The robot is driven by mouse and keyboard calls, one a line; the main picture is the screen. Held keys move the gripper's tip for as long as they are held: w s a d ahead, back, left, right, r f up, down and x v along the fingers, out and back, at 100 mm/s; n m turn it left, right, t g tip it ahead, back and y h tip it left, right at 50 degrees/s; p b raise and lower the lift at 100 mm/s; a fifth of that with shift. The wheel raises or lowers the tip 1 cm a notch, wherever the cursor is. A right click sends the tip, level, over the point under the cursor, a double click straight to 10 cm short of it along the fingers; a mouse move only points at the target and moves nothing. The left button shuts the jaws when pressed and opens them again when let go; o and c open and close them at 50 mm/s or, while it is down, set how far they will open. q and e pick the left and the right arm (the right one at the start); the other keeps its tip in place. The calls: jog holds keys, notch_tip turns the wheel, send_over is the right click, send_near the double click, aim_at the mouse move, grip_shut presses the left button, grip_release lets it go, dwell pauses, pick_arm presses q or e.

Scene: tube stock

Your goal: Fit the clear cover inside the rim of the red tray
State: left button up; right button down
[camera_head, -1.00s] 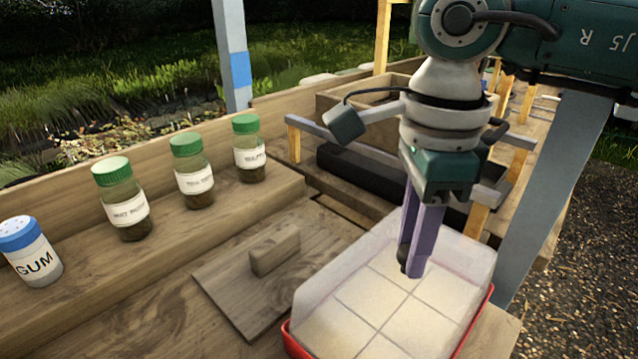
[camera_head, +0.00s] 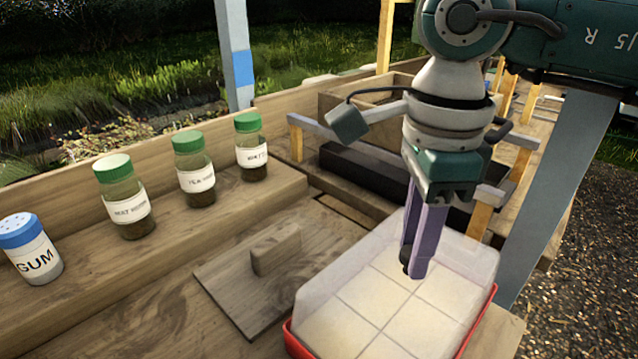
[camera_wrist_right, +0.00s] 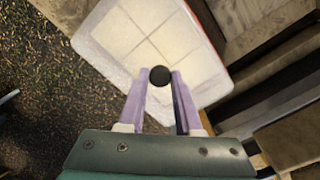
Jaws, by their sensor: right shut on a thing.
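The clear cover (camera_head: 468,258) is a box-like transparent lid with a dark knob (camera_wrist_right: 160,75) on its top. It sits at the red tray (camera_head: 484,316), at the front right of the bench. Pale square tiles show through the cover. The tray's red rim shows along the right side and at the front left corner; I cannot tell whether the cover's edge is inside it all round. My right gripper (camera_head: 412,268) points down with its purple fingers shut on the knob. In the right wrist view the fingers (camera_wrist_right: 160,82) flank the knob. My left gripper is not in view.
A wooden board with a handle (camera_head: 275,255) lies left of the tray. Several green-capped jars (camera_head: 194,170) and a blue-capped gum bottle (camera_head: 30,250) stand on the ledge at left. A dark block (camera_head: 365,175) and a wooden box (camera_head: 345,105) are behind the tray.

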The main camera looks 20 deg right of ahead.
jog(key=shift+f+b, duration=0.2)
jog(key=shift+b, duration=0.1)
jog(key=shift+f+b, duration=0.2)
jog(key=shift+b, duration=0.1)
dwell(0.7)
dwell(0.6)
jog(key=c, duration=0.5)
grip_release()
jog(key=shift+r+p, duration=1.55)
jog(key=shift+r, duration=0.5)
jog(key=shift+r+p, duration=1.45)
jog(key=shift+r, duration=0.55)
